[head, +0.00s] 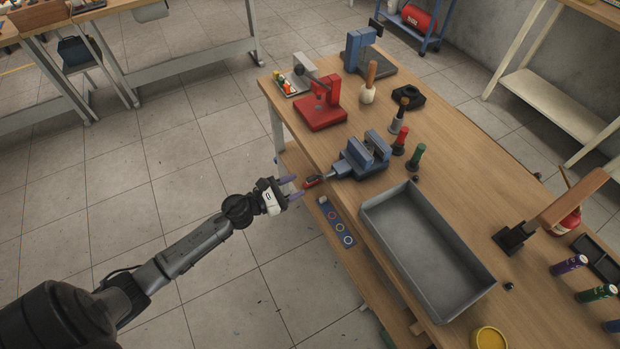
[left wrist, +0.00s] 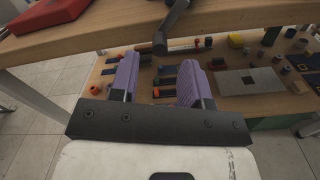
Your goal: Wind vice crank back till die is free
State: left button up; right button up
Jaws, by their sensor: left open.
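The blue vice (head: 352,162) sits at the left edge of the wooden bench. A die cannot be made out between the vice jaws. My right gripper is not in view.
A grey metal tray (head: 472,300) lies in front of the vice. A red press (head: 320,115) stands behind it, with black, red and green-handled tools close to its right. A lower shelf (left wrist: 240,104) holds many small parts. The floor left of the bench is clear.

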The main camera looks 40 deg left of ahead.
aim_at(307, 181)
pick_arm(q)
jog(key=shift+x, duration=2.65)
grip_shut()
